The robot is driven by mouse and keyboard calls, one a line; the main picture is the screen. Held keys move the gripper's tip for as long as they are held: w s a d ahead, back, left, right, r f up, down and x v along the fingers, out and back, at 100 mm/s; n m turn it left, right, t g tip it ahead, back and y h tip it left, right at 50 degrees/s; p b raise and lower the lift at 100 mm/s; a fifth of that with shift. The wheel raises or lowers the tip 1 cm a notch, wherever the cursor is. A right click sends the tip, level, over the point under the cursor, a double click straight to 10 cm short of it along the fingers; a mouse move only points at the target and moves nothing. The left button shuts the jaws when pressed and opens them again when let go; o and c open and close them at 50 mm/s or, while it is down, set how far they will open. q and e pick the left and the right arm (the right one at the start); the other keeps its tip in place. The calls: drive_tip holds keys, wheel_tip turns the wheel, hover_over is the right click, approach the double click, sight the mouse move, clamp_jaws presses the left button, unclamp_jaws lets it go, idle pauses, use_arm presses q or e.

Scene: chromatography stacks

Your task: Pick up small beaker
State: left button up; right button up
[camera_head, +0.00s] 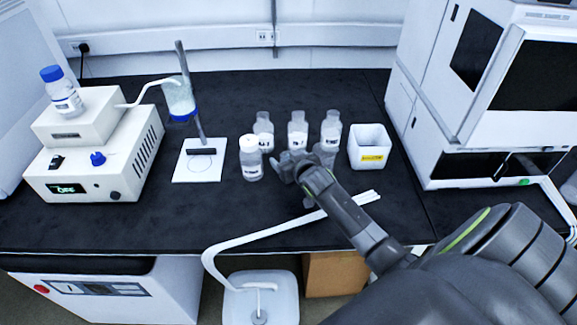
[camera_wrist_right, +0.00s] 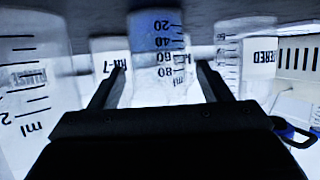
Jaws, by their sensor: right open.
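A clear small beaker (camera_wrist_right: 158,45) with dark 20 to 80 graduations stands between the two fingers of my right gripper in the right wrist view. The right gripper (camera_wrist_right: 161,74) is open, one finger on each side of the beaker; I cannot tell whether either finger touches it. In the head view the right gripper (camera_head: 287,166) is low over the black bench (camera_head: 120,222), among the labelled glassware. There its hand partly covers the glassware, and I cannot clearly pick out the small beaker. My left gripper is not in view.
A white-capped bottle (camera_head: 251,162) stands left of the gripper. Labelled clear bottles (camera_head: 263,127), (camera_head: 298,128) and (camera_head: 331,127) stand behind. A white square container (camera_head: 369,148) is to the right. A stand with a white base (camera_head: 197,172) is further left. The bench's left front is clear.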

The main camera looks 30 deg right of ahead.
drive_tip(key=c, duration=1.1)
drive_tip(key=shift+r, duration=0.1)
